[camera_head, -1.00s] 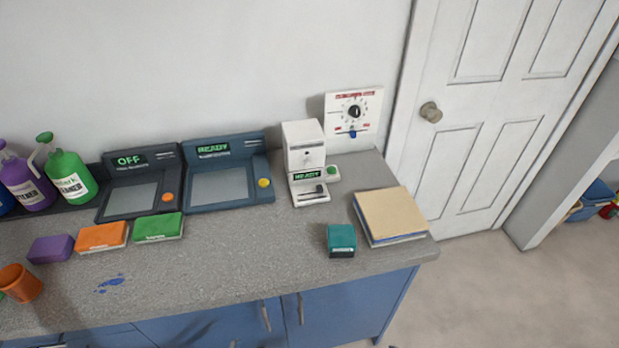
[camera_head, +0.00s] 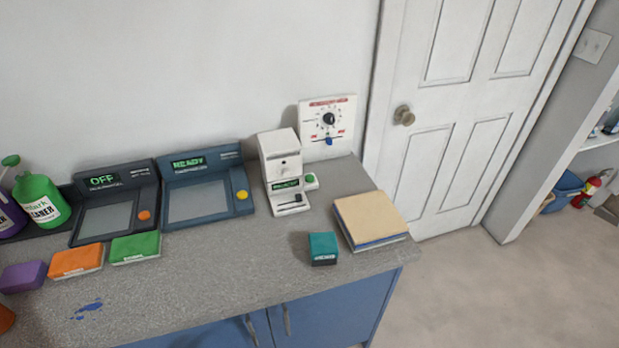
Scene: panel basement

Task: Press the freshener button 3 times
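A white dispenser-like machine (camera_head: 281,160) stands upright on the counter near the wall; I take it to be the freshener, though no label says so. It has a small green display that seems to read READY and a round green button (camera_head: 311,181) on its right side. Nothing touches the button. Neither of my grippers is in view.
On the grey counter (camera_head: 215,290) are two dark consoles, OFF (camera_head: 103,181) and READY (camera_head: 192,162), several sponges, cleaner bottles (camera_head: 42,203), a teal box (camera_head: 323,248) and a book stack (camera_head: 370,218). A dial panel (camera_head: 328,125) hangs behind. A closed door (camera_head: 470,110) is right.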

